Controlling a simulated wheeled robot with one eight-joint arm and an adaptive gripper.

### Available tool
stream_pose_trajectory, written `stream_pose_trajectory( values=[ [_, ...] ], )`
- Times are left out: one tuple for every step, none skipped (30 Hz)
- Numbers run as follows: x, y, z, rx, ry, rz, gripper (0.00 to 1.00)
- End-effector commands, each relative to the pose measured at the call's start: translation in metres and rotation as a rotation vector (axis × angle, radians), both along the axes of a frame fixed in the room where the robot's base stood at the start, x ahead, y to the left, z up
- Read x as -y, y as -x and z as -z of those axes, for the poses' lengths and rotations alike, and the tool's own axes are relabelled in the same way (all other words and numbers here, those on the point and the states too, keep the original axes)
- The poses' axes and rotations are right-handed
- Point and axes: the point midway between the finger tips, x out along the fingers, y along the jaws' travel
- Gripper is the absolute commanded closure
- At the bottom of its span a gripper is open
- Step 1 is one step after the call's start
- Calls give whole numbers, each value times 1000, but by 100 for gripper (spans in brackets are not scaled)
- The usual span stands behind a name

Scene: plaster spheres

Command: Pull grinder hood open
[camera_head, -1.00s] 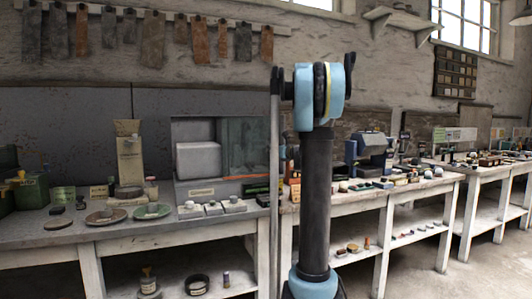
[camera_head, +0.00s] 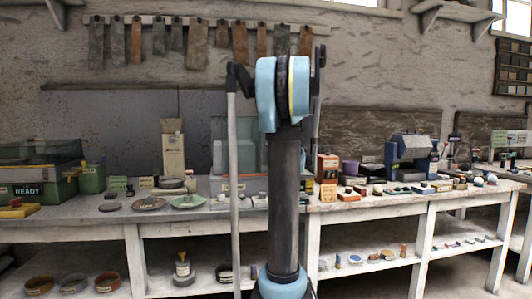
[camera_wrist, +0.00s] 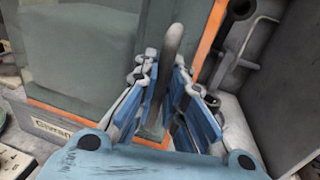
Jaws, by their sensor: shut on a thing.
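The grinder hood (camera_wrist: 85,55) is a grey-green, see-through panel with an orange edge, filling the upper left of the wrist view. Its grey bar handle (camera_wrist: 174,42) stands between the blue fingers of my gripper (camera_wrist: 163,80), which is shut on it. In the head view, the grinder (camera_head: 222,187) is a pale housing on the bench, with the see-through hood (camera_head: 218,130) at its upper left. My arm hides much of its right side, and my gripper does not show there.
To the right of the hood, the wrist view shows a dark tool part (camera_wrist: 238,12) and a grey wall (camera_wrist: 285,75).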

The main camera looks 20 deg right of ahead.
Motion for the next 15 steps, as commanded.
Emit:
stream_pose_trajectory(
  values=[
    [1,1,1,0,0,3,100],
    [2,1,1,0,0,5,100],
    [3,2,1,0,0,6,100],
    [3,2,1,0,0,7,100],
    [3,2,1,0,0,8,100],
    [4,2,1,0,0,9,100],
    [4,2,1,0,0,9,100],
    [4,2,1,0,0,9,100],
    [4,2,1,0,0,10,100],
    [5,2,1,0,0,10,100],
    [5,2,1,0,0,10,100],
    [5,2,1,0,0,10,100],
    [6,2,1,0,0,11,100],
    [6,2,1,0,0,11,100],
    [6,2,1,0,0,11,83]
  ],
)
